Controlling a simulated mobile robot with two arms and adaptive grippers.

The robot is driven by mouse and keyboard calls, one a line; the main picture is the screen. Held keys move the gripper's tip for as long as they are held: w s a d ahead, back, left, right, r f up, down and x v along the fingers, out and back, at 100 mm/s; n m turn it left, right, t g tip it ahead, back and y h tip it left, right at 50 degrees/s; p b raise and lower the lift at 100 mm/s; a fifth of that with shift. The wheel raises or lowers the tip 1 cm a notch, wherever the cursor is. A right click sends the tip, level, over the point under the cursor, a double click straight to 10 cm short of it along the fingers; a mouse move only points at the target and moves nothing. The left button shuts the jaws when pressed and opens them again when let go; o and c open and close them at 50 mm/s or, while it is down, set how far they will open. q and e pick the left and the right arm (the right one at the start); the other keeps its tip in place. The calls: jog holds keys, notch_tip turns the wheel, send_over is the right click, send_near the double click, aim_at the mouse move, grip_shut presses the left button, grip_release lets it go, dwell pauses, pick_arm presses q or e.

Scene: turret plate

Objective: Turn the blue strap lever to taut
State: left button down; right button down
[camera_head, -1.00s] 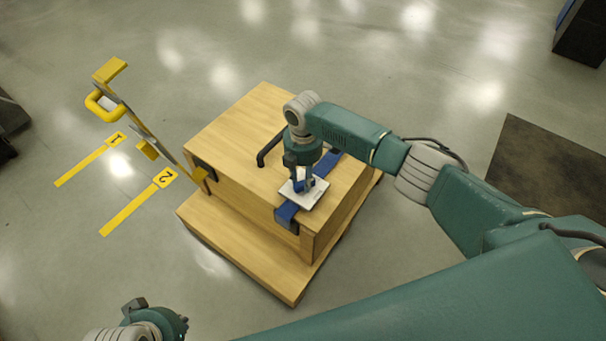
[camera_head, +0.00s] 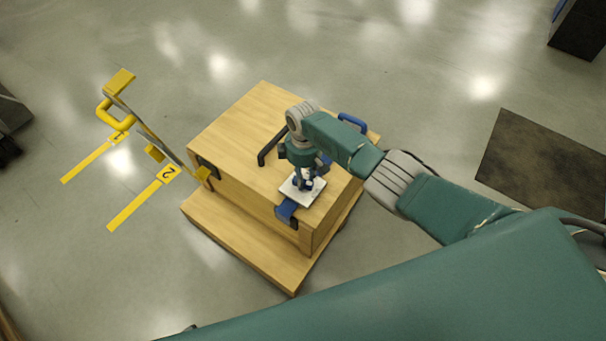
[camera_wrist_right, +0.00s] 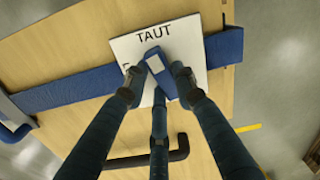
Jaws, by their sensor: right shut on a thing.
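The blue lever (camera_wrist_right: 155,58) is on a white plate (camera_wrist_right: 200,52) marked TAUT, in the right wrist view. Its upper end in that picture lies just below the word TAUT. Another marking at the plate's left is mostly hidden. My right gripper (camera_wrist_right: 159,80) is shut on the lever, with fingers on both sides of it. In the head view my right gripper (camera_head: 304,184) is low over the white plate (camera_head: 294,196) and hides most of the lever. The blue strap (camera_head: 287,210) runs under the plate across the wooden box. My left gripper is not in view.
The wooden box (camera_head: 235,127) has a black handle (camera_head: 268,152) beside my right gripper and a lower wooden step (camera_head: 235,240) in front. A yellow-handled bar (camera_head: 130,110) leans at its left, near yellow floor strips marked 1 and 2. Open floor surrounds the box.

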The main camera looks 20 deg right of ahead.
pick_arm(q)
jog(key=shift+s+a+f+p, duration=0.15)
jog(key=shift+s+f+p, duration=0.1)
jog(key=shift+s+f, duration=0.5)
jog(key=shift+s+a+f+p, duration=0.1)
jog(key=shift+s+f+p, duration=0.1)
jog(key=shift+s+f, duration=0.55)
pick_arm(e)
jog(key=shift+m, duration=1.4)
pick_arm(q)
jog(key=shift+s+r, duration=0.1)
pick_arm(e)
jog(key=c, duration=1.4)
grip_release()
notch_tip(320, 180, up, 12)
jog(key=shift+d+r, duration=0.1)
